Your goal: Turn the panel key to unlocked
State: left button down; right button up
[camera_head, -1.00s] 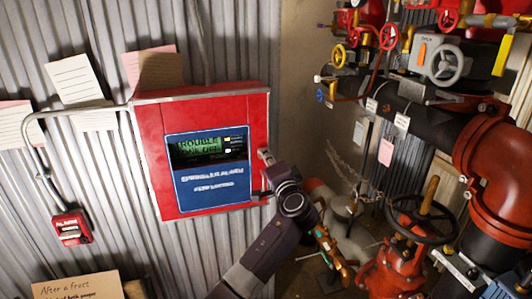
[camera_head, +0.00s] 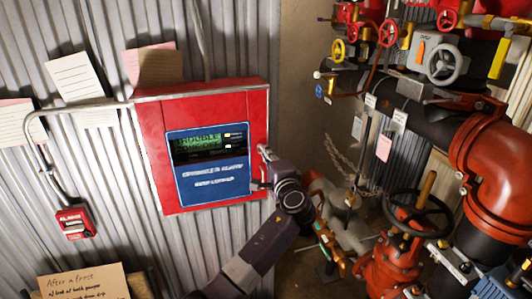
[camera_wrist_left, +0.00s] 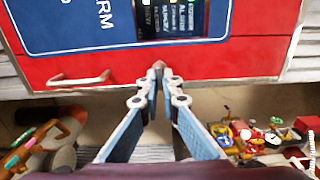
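The red alarm panel (camera_head: 150,155) hangs on the corrugated wall in the head view. Its blue face (camera_head: 210,185) carries a lit green display (camera_head: 196,143). My left gripper (camera_head: 257,186) is at the panel's lower right edge. In the left wrist view the fingers (camera_wrist_left: 158,78) come together at the panel's red border. A small brownish nub, seemingly the panel key (camera_wrist_left: 158,65), shows at their tips and appears pinched. The fingers hide most of it, so its turn position cannot be read. A silver handle (camera_wrist_left: 78,80) is beside them. My right gripper is not in view.
Red pipework (camera_head: 490,150) and a black handwheel (camera_head: 420,215) stand to the right of my left arm. A small red call box (camera_head: 75,222) is on the wall at left. Paper notes hang above the panel and a card (camera_head: 85,280) is at bottom left.

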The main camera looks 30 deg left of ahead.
pick_arm(q)
jog(key=c, duration=2.2)
grip_release()
jog(key=shift+o, duration=0.2)
jog(key=shift+d, duration=0.1)
jog(key=v, duration=1.2)
